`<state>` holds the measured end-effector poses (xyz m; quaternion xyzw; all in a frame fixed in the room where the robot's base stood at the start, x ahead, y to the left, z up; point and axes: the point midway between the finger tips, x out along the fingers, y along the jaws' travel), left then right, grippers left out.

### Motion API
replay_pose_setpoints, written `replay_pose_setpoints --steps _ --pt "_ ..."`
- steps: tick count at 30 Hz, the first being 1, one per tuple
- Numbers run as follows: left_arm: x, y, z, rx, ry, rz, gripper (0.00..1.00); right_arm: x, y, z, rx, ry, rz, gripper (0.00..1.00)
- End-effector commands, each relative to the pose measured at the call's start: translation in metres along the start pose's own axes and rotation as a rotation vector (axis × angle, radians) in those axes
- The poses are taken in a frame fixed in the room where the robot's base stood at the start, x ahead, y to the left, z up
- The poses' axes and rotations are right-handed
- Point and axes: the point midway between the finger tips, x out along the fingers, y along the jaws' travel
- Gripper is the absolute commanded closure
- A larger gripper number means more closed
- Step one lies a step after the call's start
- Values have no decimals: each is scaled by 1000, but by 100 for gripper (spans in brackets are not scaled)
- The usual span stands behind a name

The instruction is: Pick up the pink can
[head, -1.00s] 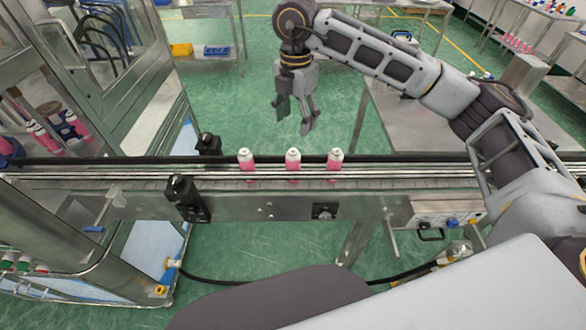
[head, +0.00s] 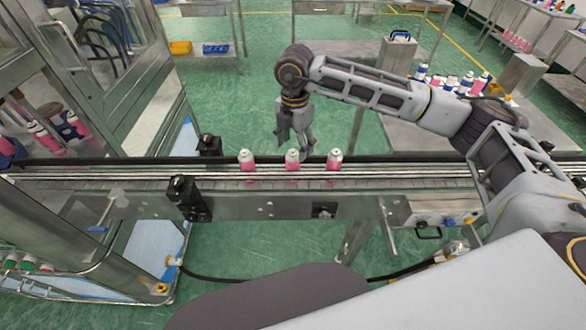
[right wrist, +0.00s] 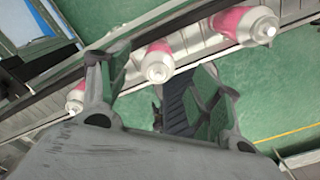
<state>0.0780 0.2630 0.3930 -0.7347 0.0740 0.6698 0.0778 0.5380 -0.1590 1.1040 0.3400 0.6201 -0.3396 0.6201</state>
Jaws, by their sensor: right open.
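Three pink cans with white tops stand upright in a row on the conveyor: the left can (head: 246,165), the middle can (head: 292,166) and the right can (head: 333,165). My right gripper (head: 295,146) is open and empty, pointing down just behind the middle can in the head view. In the right wrist view its two fingers (right wrist: 160,95) stand apart, and the middle can (right wrist: 158,62) shows between and beyond them, with the other cans (right wrist: 245,24) (right wrist: 75,98) to either side. I cannot see contact with any can. My left gripper is not in view.
The conveyor (head: 400,183) with metal side rails runs across the view. Black sensor blocks (head: 186,197) stand at its left, beside a glass-walled machine (head: 110,100). A steel table (head: 400,138) with several bottles is behind my right arm.

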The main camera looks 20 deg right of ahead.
Motion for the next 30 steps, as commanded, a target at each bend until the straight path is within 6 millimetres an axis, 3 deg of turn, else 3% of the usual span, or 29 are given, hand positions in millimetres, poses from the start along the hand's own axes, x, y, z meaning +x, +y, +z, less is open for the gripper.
replay_pose_setpoints --steps 11,30 --pt "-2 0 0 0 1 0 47 4 0 0 0 1 -2 36" --pt "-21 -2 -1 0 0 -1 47 52 1 -2 0 0 0 36"
